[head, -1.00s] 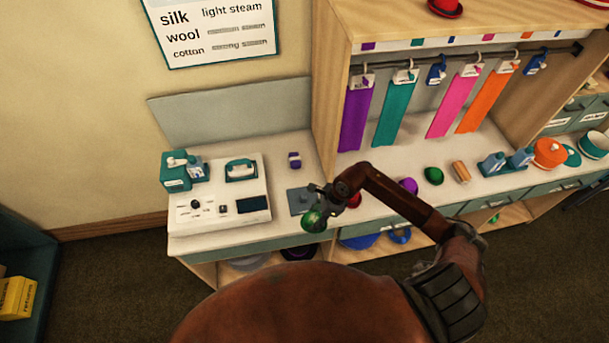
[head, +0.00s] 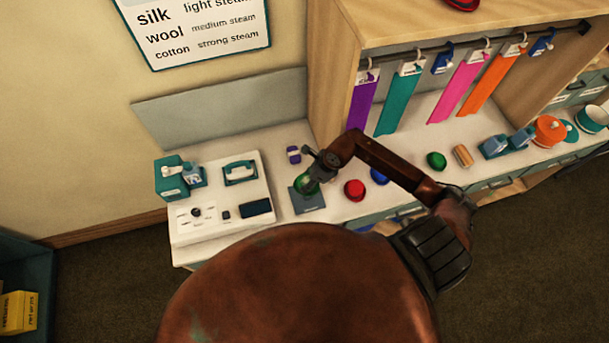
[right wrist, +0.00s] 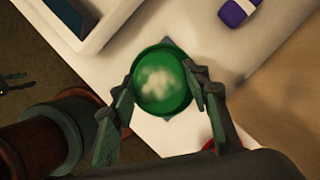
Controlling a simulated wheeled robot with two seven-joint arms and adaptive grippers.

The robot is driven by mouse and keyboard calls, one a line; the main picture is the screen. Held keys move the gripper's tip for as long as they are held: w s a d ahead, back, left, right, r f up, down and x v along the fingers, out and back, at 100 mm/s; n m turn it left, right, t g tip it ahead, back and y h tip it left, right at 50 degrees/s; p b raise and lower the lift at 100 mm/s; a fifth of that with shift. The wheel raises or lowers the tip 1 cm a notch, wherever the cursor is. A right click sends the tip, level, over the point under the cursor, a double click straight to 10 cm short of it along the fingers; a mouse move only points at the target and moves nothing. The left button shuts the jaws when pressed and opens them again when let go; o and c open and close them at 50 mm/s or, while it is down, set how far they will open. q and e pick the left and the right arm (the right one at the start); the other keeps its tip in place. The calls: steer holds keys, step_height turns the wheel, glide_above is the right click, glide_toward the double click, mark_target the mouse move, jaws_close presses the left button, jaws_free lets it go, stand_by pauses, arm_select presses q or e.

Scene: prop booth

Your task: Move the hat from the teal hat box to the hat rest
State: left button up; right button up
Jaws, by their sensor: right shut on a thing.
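The green hat (head: 306,186) is in my right gripper (head: 312,172), just over the hat rest (head: 309,203), a flat blue-grey square on the counter. In the right wrist view the fingers of the gripper (right wrist: 160,82) are shut on both sides of the hat (right wrist: 162,85), which hides most of the rest. I cannot tell whether the hat touches the rest. The teal hat box (head: 592,121) stands open at the far right of the head view, with a teal lid beside it. My left gripper is not in view.
A red hat (head: 355,189) and a green one (head: 436,160) are to the right. An orange hat box (head: 549,130) is farther right.

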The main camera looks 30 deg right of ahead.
steer(key=f, duration=0.1)
steer(key=f+b, duration=0.1)
steer(key=shift+s+d+f+b, duration=0.15)
steer(key=shift+s+f+b, duration=0.05)
steer(key=shift+f+b, duration=0.1)
step_height(320, 180, down, 3)
steer(key=shift+s+b, duration=0.1)
steer(key=shift+b, duration=1)
steer(key=shift+f, duration=0.25)
steer(key=shift+f+b, duration=0.1)
steer(key=shift+b, duration=0.2)
arm_select(q)
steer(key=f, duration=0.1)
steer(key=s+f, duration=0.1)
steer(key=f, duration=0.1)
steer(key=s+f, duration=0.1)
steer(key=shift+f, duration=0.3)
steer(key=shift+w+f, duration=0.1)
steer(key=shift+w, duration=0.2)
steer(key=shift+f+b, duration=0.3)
steer(key=shift+b, duration=0.1)
arm_select(e)
steer(key=shift+f, duration=0.35)
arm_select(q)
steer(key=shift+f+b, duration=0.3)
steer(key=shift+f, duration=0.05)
arm_select(e)
steer(key=shift+f, duration=0.35)
